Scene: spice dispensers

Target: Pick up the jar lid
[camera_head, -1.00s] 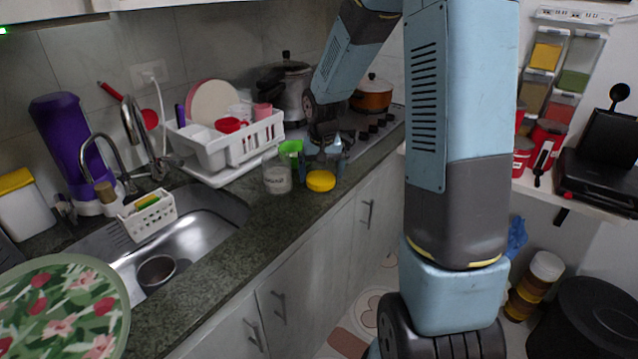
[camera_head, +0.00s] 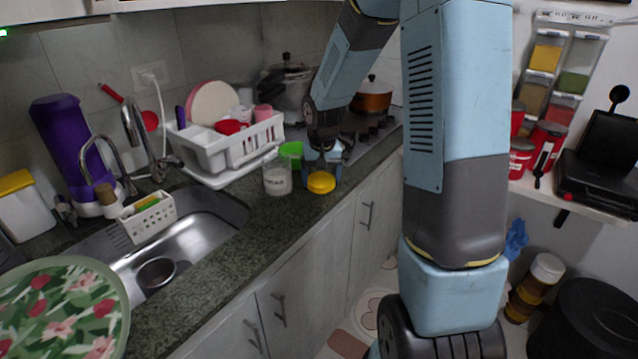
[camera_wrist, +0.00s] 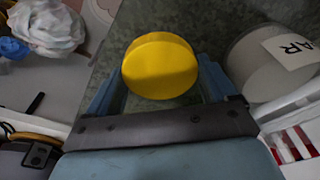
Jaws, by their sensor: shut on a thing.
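The yellow round jar lid (camera_head: 321,184) is at the front part of the dark stone counter. It also shows in the wrist view (camera_wrist: 160,66), between the two blue fingers. My gripper (camera_head: 322,176) points down over the lid and is shut on it, with one finger at each side. The lid is at or very near counter level; I cannot tell if a gap lies under it. A clear jar with a white label (camera_head: 277,178) stands just left of the lid; it also shows at the right in the wrist view (camera_wrist: 262,62).
A green container (camera_head: 292,152) stands close behind the jar. A white dish rack (camera_head: 212,148) is behind to the left, and the sink (camera_head: 205,225) is further left. The stove with an orange pot (camera_head: 372,98) is behind. The counter's front edge is close to the lid.

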